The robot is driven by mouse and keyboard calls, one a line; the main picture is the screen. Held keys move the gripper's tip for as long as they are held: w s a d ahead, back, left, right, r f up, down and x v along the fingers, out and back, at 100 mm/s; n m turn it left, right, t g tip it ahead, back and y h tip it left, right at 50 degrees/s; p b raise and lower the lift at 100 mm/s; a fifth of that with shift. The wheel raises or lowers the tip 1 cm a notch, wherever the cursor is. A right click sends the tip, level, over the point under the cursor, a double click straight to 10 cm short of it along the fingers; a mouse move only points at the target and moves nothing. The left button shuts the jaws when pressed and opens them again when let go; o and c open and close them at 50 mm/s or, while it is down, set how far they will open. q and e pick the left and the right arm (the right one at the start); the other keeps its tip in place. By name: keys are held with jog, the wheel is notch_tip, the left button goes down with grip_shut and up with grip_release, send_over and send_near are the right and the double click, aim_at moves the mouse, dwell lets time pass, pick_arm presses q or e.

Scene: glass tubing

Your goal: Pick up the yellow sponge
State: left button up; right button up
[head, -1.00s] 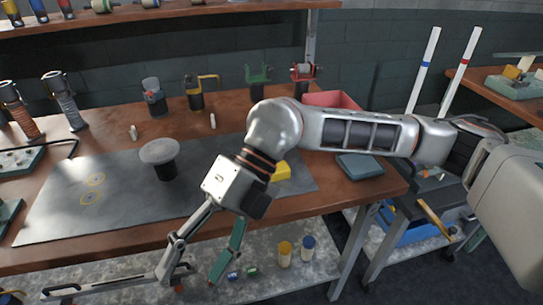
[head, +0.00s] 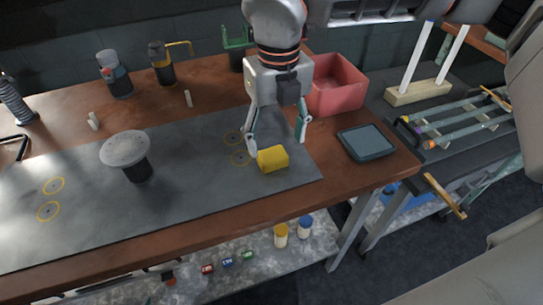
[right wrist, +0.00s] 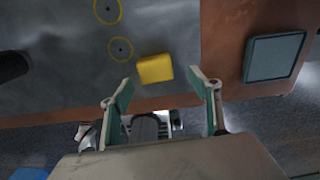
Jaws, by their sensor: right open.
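The yellow sponge (head: 273,158) lies on the grey mat (head: 200,190) near its right end. My right gripper (head: 277,146) is open and empty, pointing down, with its fingers on either side of the sponge's far part in the head view. In the right wrist view the sponge (right wrist: 155,69) appears between and just beyond the open fingertips (right wrist: 160,80). I see no contact, and the height gap is hard to judge.
A round-topped grey stand (head: 125,149) is on the mat to the left. A red bin (head: 338,88) stands behind right, and a dark blue-grey tray (head: 367,143) lies to the right. Bottles and clamps line the back. The mat between stand and sponge is clear.

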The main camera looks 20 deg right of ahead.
aim_at(272, 154)
jog(key=f, duration=0.4)
jog(key=shift+w+a+f+b, duration=0.1)
jog(key=shift+a+f+b, duration=0.1)
jog(key=shift+a+b, duration=0.2)
jog(key=shift+f, duration=0.3)
jog(key=shift+c, duration=0.9)
jog(key=c, duration=0.8)
jog(key=shift+c, duration=0.2)
